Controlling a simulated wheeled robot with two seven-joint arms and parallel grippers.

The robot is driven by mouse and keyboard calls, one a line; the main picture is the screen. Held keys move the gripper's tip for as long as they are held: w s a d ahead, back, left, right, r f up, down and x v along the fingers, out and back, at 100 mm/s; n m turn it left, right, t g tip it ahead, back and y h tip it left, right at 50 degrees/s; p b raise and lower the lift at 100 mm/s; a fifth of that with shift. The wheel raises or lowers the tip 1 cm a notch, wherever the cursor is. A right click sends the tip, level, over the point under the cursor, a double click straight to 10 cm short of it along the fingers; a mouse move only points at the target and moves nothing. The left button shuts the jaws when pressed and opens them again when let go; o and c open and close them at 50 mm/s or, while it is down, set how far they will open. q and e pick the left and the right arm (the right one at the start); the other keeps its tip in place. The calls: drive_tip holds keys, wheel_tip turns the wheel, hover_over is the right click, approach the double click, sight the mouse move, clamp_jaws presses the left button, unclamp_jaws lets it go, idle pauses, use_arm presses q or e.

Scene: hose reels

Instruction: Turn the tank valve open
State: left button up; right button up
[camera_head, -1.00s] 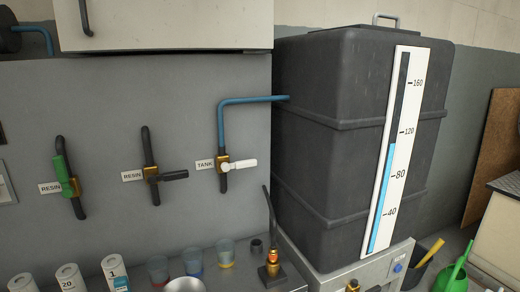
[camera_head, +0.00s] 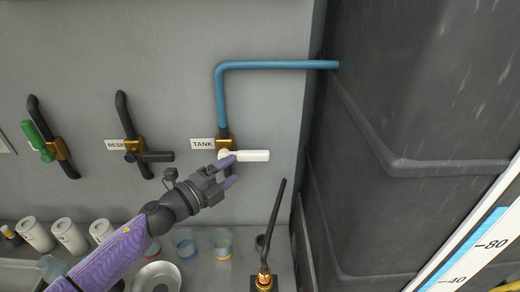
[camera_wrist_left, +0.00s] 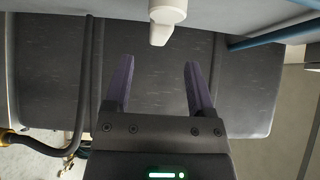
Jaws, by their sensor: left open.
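The tank valve has a brass body (camera_head: 226,144) on the wall pipe beside a TANK label (camera_head: 202,144). Its white handle (camera_head: 252,156) lies level and points right. My left gripper (camera_head: 231,171) comes from the lower left, just below the handle's left part in the head view. Its purple fingers are spread with nothing between them. In the left wrist view the white handle (camera_wrist_left: 167,18) is at the top, beyond the gap of my left gripper (camera_wrist_left: 158,76). I cannot tell whether a finger touches the handle. My right gripper does not show.
A blue pipe (camera_head: 270,66) runs from the valve to the dark tank (camera_head: 415,90) at the right. Two RESIN valves, one with a black handle (camera_head: 150,157) and one green (camera_head: 36,136), are at the left. Cups, cans and a black upright hose (camera_head: 273,225) stand below.

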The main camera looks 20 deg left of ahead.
sight(249, 159)
use_arm(q)
drive_tip(key=x, duration=0.7)
drive_tip(key=shift+w+d, duration=0.1)
drive_tip(key=shift+w, duration=0.3)
drive_tip(key=shift+c, duration=0.2)
clamp_jaws()
idle(0.7)
